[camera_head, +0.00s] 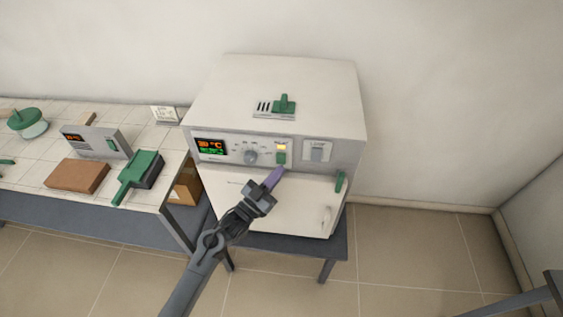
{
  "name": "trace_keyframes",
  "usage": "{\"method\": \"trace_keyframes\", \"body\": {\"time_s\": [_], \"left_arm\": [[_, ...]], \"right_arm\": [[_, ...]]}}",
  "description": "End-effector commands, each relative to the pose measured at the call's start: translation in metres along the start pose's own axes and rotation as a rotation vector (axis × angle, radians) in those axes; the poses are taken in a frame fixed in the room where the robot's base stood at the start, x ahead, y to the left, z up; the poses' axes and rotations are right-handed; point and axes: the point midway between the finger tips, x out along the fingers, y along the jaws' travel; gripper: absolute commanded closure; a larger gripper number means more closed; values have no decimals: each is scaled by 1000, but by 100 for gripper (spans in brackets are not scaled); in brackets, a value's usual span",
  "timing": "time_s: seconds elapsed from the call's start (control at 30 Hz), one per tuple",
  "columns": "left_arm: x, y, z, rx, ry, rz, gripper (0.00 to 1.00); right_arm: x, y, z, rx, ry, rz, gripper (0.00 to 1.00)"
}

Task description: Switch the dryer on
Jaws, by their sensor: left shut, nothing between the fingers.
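The dryer is a white box-shaped furnace (270,95) on a dark stand. Its front panel has a lit display (210,147), a round knob (250,157), a green switch (281,158) with a lit yellow lamp above it, and a second switch plate (317,151) to the right. My left gripper (274,178) is shut and empty, its purplish fingertips just below the green switch. I cannot tell whether they touch it. The door (260,205) below the panel looks closed. My right gripper is not in view.
A cardboard box (187,185) is beneath.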

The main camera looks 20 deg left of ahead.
Motion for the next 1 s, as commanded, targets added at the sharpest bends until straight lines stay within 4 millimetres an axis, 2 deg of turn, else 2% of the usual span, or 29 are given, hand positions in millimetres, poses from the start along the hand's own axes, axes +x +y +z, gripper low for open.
{"method": "trace_keyframes", "body": {"time_s": [0.53,1.0], "left_arm": [[-6,4,-6,0,-1,0,100],[-34,25,-26,-1,-1,0,100]], "right_arm": [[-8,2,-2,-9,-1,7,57],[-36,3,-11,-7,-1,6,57]]}}
